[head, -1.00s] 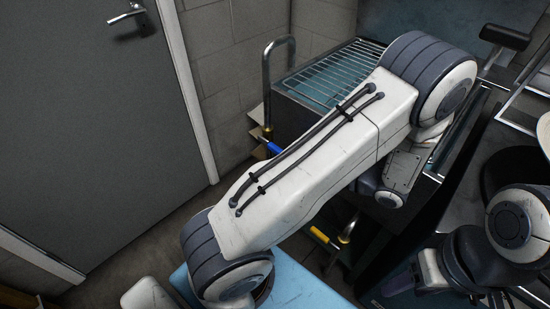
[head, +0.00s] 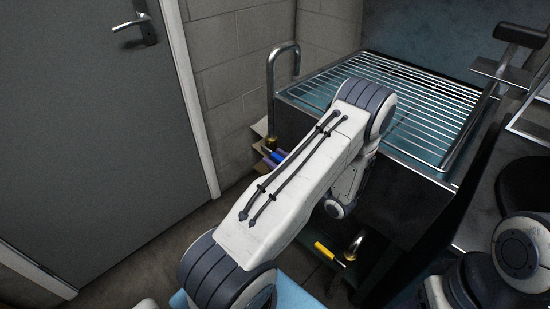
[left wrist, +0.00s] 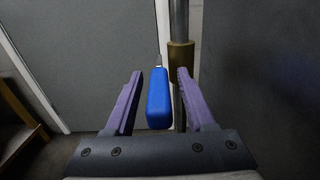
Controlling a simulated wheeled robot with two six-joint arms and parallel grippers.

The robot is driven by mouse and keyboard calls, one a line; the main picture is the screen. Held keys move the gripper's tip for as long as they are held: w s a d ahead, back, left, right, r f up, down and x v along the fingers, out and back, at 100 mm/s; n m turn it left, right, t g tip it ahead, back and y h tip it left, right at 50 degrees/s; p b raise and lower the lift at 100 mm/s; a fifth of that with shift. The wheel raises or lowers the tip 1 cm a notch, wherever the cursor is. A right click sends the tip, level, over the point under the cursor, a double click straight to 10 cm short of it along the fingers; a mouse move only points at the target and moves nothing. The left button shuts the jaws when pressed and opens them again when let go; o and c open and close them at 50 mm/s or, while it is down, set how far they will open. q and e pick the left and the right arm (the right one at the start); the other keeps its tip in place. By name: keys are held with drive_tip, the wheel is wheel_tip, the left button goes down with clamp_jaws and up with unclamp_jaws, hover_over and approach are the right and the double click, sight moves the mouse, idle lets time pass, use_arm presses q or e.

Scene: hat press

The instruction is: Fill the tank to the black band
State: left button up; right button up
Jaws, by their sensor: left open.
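The tank (head: 381,180) is a dark box under a wire rack (head: 410,98), with bluish tones showing between the bars. I cannot make out a black band or a water level. A bent metal spout pipe (head: 271,85) rises at its left corner from a brass fitting. The blue valve handle (left wrist: 158,98) is beside that brass fitting (left wrist: 181,58) in the left wrist view. My left gripper (left wrist: 160,73) is open, its purple fingers on either side of the handle, with visible gaps. My right gripper is out of frame.
A yellow handle (head: 324,251) with a bent metal pipe is low at the tank's front. A grey door (head: 90,130) and block wall (head: 235,75) are at the left. Dark equipment stands close on the right. Some floor is bare by the door.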

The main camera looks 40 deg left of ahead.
use_arm(q)
drive_tip(key=shift+a, duration=0.45)
clamp_jaws()
idle(1.1)
